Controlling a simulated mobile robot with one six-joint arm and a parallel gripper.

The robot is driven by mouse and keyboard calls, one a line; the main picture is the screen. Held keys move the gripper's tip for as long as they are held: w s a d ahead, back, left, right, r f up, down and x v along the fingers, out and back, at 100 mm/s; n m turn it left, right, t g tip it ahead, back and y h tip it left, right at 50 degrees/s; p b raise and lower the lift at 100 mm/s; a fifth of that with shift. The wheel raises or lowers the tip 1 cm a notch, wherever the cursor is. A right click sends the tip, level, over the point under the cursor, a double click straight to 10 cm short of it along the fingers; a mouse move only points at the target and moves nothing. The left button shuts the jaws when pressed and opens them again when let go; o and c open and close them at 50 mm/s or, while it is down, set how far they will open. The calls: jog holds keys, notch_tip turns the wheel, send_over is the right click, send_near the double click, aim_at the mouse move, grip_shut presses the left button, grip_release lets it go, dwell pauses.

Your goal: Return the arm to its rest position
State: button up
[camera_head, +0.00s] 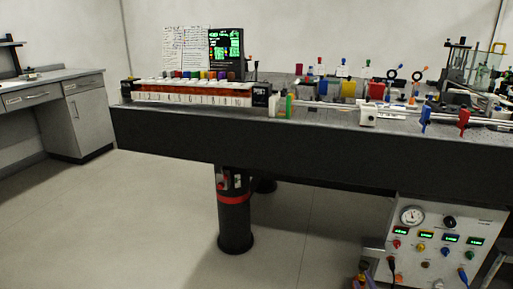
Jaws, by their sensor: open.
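My arm and my gripper do not show in the head view, so their pose cannot be seen. The long dark optical bench (250,143) runs across the picture. On its left end stands a numbered rack (190,98) with several coloured knobs along its top. A small screen with green readouts (226,46) stands behind the rack, beside pinned paper sheets (185,50). Optical mounts, including a yellow one (348,88) and a red one (376,90), stand along the right half.
A black leg with a red band (234,215) supports the bench. A control box with a gauge and green displays (440,240) stands under its right end. A grey cabinet (88,125) is at the left. The floor (120,225) at lower left is clear.

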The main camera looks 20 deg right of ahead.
jog(key=w+a+r+n+y+p, duration=0.1)
jog(key=w+a+r+p, duration=0.25)
jog(key=a, duration=0.35)
jog(key=w+a+r+y+p, duration=0.25)
jog(key=w+a+p, duration=0.2)
jog(key=a, duration=0.25)
jog(key=w+a+r+n+y+p, duration=0.1)
jog(key=w+a+r+p, duration=0.3)
jog(key=a, duration=0.3)
jog(key=w+a+r+m+g+p, duration=0.2)
jog(key=a+g+p, duration=0.45)
jog(key=a, duration=0.85)
jog(key=s+a+f+m+g+p, duration=0.1)
jog(key=s+a+m+g+p, duration=0.3)
jog(key=s+a+p, duration=0.6)
jog(key=s+a+r+m+g+y, duration=0.1)
jog(key=s+g, duration=0.5)
jog(key=s, duration=0.7)
jog(key=s+a+r+m+g+y+b, duration=0.1)
jog(key=s+a+m+g, duration=0.2)
jog(key=s, duration=1.1)
jog(key=a+g, duration=0.1)
jog(key=g, duration=0.1)
jog(key=shift+r+g, duration=0.35)
jog(key=shift+r, duration=0.05)
